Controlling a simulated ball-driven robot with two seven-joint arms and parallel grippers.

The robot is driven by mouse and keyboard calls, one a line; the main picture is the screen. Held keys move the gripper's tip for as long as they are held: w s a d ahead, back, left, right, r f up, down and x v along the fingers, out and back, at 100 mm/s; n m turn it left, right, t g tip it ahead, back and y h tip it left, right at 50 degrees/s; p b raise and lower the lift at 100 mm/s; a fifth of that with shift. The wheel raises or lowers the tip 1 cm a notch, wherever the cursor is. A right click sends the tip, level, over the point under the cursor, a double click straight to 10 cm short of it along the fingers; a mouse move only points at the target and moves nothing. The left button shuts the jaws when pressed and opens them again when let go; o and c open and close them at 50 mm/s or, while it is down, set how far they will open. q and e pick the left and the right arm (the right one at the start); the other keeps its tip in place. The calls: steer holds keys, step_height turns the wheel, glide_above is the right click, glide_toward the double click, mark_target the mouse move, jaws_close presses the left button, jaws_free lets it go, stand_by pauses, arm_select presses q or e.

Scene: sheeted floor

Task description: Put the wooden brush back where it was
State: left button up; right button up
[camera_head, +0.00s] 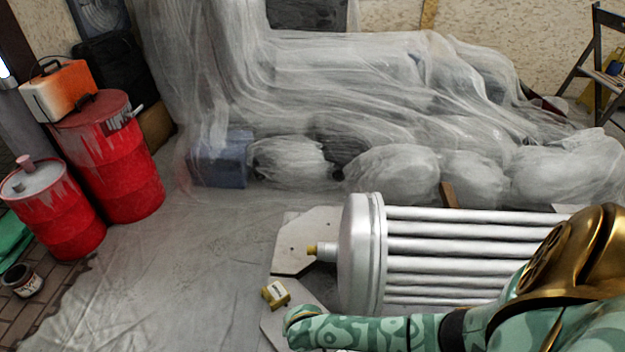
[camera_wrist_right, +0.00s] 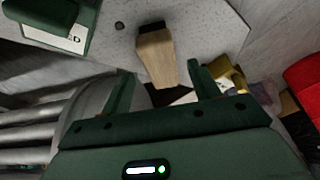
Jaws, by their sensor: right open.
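The wooden brush (camera_wrist_right: 156,58) shows in the right wrist view as a pale wooden block with a dark end, over a speckled grey board. My right gripper (camera_wrist_right: 160,70) is open, its two dark green fingers on either side of the brush's near end in the picture. I cannot tell whether they touch it. In the head view my right arm reaches in from the right, ending near the yellow box; its fingers and the brush cannot be made out there. My left gripper is not in view.
A silver radiator (camera_head: 362,255) stands beside my right arm. Red drums (camera_head: 112,165) stand at left. Sheeted furniture (camera_head: 370,90) fills the back. The sheeted floor at left centre is clear.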

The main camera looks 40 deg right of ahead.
steer(key=shift+s+a+r+p, duration=0.1)
steer(key=shift+a+r+p, duration=0.15)
steer(key=shift+r, duration=0.45)
steer(key=p+v, duration=0.3)
steer(key=v, duration=0.2)
steer(key=shift+p, duration=0.35)
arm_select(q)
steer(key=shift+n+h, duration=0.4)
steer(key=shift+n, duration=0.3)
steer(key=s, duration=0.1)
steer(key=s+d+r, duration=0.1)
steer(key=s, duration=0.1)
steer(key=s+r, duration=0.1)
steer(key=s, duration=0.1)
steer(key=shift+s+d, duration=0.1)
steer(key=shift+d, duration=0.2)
arm_select(e)
steer(key=shift+s+a+r, duration=0.1)
steer(key=shift+s+r, duration=0.15)
steer(key=shift+r, duration=0.1)
